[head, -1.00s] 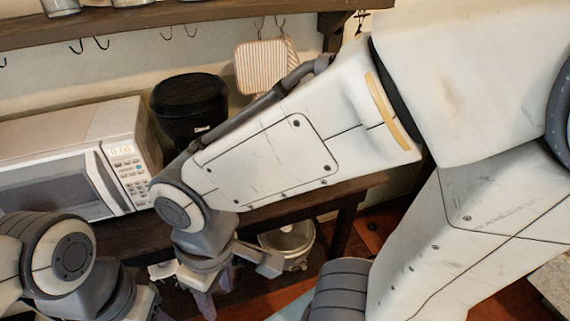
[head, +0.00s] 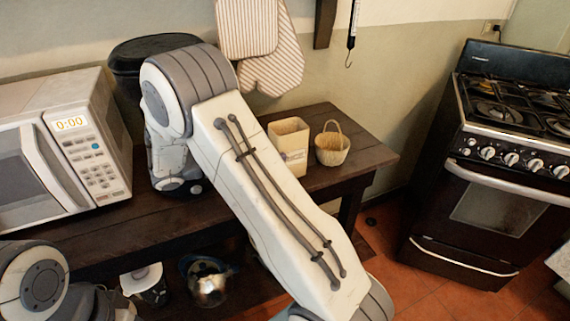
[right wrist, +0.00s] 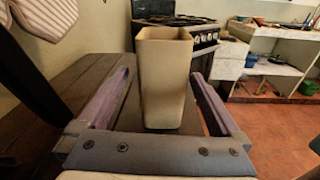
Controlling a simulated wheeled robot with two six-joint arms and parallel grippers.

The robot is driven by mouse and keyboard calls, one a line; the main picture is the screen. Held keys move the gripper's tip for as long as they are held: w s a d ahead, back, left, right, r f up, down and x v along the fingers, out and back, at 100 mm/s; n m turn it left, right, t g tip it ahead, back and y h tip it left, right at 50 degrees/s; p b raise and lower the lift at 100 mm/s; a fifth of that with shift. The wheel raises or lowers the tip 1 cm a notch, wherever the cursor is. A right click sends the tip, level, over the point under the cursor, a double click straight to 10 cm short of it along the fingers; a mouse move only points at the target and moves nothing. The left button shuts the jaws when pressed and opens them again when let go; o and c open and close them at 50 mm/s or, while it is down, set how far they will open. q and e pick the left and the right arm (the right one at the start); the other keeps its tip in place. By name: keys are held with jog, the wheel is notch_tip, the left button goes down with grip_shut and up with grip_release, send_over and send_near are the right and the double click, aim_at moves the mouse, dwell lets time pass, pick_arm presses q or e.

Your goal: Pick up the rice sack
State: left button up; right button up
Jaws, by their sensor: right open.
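A beige, upright, square-sided container (head: 289,145) with a small printed label stands on the dark wooden table; it is the likeliest match for the rice sack, though it looks stiff and box-like. In the right wrist view the beige container (right wrist: 165,75) appears between the two fingers of my right gripper (right wrist: 160,78). The fingers are spread, with a visible gap on each side. I cannot tell how far it reaches in between them. In the head view the right forearm hides the right fingers. Only my left arm's links show at lower left; its fingers are not visible.
A small wicker basket (head: 332,146) stands right of the container. A microwave (head: 62,150) and a black pot (head: 150,55) are on the left. Striped oven mitts (head: 270,75) hang above the table (head: 360,160). A stove (head: 490,170) stands at right.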

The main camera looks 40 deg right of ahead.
aim_at(299, 136)
jog(key=shift+s+d+r+n+h, duration=0.15)
jog(key=shift+d+r, duration=0.15)
jog(key=shift+d, duration=0.15)
jog(key=shift+s+d+r+n+h, duration=0.1)
jog(key=shift+d+r+n+h, duration=0.05)
jog(key=shift+d+r, duration=0.2)
jog(key=x, duration=0.7)
jog(key=shift+s+f, duration=0.2)
jog(key=shift+f, duration=0.1)
jog(key=shift+a, duration=0.1)
jog(key=shift+c, duration=0.3)
grip_shut()
